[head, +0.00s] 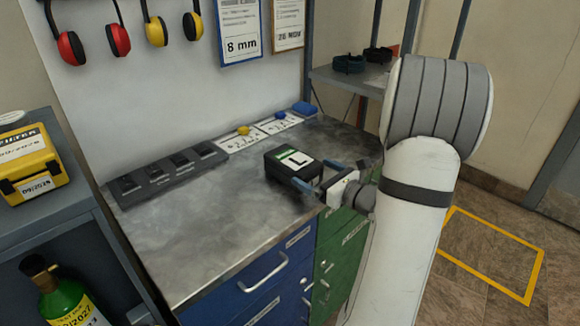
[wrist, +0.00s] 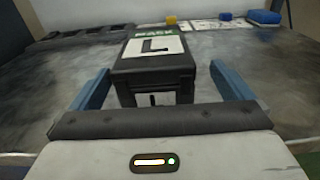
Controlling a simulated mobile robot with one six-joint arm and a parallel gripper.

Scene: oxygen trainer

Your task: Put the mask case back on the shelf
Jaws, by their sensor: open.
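The mask case is a black box (head: 291,165) with a white and green label bearing a large "L". It stands on the metal bench top, near its right front edge. My gripper (head: 316,187) is at the front of the case with its blue fingers apart. In the wrist view the case (wrist: 154,58) lies ahead and between the two open fingers (wrist: 160,88), with a gap on each side. A grey shelf unit (head: 330,75) stands behind the bench at the right, partly hidden by my arm.
A dark slotted tray (head: 165,176) lies along the bench's back left. White cards (head: 272,127) with small yellow and blue pieces and a blue block (head: 304,108) are at the back right. Dark round items (head: 349,64) sit on the shelf. The bench's front left is clear.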

